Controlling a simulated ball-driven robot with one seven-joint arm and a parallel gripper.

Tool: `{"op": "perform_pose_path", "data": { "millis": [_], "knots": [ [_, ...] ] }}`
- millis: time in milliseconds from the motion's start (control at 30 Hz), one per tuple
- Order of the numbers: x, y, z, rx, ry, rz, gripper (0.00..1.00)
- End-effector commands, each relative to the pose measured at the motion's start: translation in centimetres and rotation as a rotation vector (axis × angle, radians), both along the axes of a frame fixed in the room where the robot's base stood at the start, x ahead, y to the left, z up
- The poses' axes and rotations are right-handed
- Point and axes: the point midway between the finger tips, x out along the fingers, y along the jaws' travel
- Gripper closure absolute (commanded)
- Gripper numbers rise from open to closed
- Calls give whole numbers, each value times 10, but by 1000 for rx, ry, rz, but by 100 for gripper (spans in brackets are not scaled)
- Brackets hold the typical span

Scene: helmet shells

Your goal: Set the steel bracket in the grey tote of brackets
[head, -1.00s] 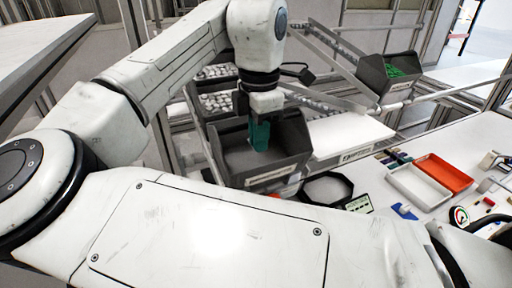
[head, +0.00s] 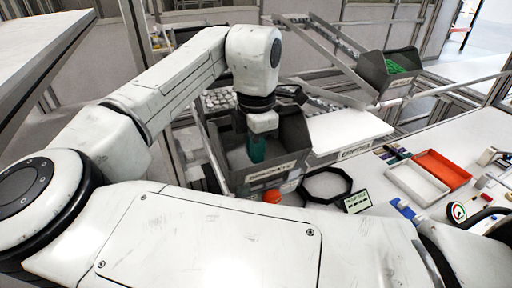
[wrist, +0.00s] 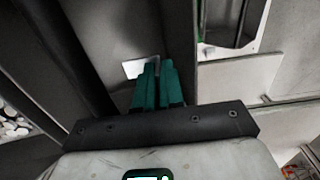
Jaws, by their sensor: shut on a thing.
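The grey tote (head: 292,160) stands on the rack at the middle of the head view, with a label on its front wall. My gripper (head: 257,158) has green fingers and points down inside the tote's opening, behind its front wall. In the wrist view my gripper (wrist: 158,72) is shut on the steel bracket (wrist: 136,67), a small pale piece showing at the fingertips. Most of the bracket is hidden by the fingers, and the head view does not show it. I cannot tell whether it touches the tote floor.
A dark bin of green parts (head: 397,68) sits on the rack at the upper right. A black octagonal tray (head: 326,184), a white tray (head: 416,184) and a red tray (head: 445,168) lie on the white bench. An orange ball-like thing (head: 271,196) is below the tote.

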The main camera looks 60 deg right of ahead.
Motion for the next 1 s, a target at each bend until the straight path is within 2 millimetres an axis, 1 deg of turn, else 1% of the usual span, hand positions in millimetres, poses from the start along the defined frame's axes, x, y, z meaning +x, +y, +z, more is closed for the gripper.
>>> {"op": "perform_pose_path", "data": {
  "millis": [33,133,167,267,500,633,767,1000],
  "knots": [
    [-2,1,-7,8,7,-2,100],
    [-2,1,-9,11,7,-2,100],
    [-2,1,-9,11,8,-3,90],
    [-2,1,-10,11,9,-3,82],
    [-3,1,-10,11,11,-4,82],
    [-3,1,-4,11,9,-4,82],
    [-2,0,13,8,8,-3,82],
    [-1,0,68,7,4,-2,82]
  ]
}}
